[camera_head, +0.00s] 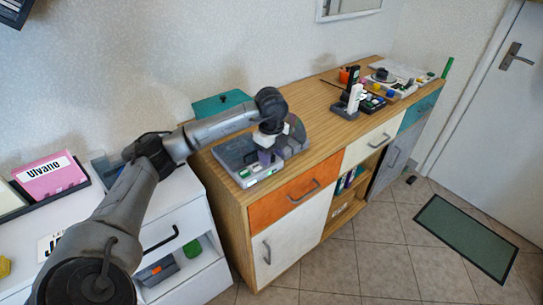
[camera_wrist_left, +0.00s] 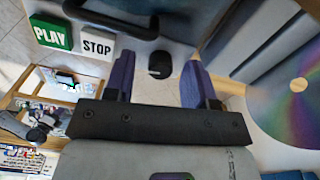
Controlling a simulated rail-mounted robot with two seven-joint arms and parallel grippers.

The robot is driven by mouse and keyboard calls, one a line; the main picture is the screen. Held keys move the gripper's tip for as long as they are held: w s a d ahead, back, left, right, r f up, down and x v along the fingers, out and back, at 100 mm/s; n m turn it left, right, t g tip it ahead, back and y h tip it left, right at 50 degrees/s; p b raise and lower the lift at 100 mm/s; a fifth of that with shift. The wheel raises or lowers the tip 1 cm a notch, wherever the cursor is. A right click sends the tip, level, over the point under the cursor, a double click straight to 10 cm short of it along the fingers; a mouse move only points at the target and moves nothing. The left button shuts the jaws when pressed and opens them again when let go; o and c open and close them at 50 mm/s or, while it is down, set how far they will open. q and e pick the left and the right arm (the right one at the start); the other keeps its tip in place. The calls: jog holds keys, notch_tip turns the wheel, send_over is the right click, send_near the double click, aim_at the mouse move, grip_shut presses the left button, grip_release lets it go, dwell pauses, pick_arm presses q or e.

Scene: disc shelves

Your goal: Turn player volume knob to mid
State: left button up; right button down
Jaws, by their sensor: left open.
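The grey player (camera_head: 234,152) sits on the near end of the wooden sideboard. My left gripper (camera_head: 264,156) is over it, pointing down, and hides part of its top. In the left wrist view my left gripper (camera_wrist_left: 158,68) is open, with its two purple fingers apart. A small black knob-like part (camera_wrist_left: 160,64) shows between the fingertips; I cannot tell its setting or whether a finger touches it. The green PLAY button (camera_wrist_left: 52,33) and the white STOP button (camera_wrist_left: 98,44) are at the upper left of that view. My right gripper is not in view.
A shiny disc (camera_wrist_left: 290,90) lies at the right of the wrist view, and a black bar (camera_wrist_left: 110,18) crosses its top left. On the sideboard (camera_head: 322,108), a black-and-white device (camera_head: 348,98) stands farther back. Bare wood lies between it and the player.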

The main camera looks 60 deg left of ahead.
pick_arm(q)
jog(key=shift+f, duration=0.1)
jog(key=c, duration=0.9)
jog(key=m+p, duration=0.2)
jog(key=shift+r+p, duration=0.25)
jog(key=shift+p, duration=0.15)
jog(key=shift+m+p, duration=0.9)
jog(key=shift+m, duration=0.1)
jog(key=shift+f+m+p, duration=0.15)
jog(key=shift+m+p, duration=0.45)
jog(key=shift+m, duration=0.3)
jog(key=o, duration=0.9)
jog(key=shift+f, duration=0.1)
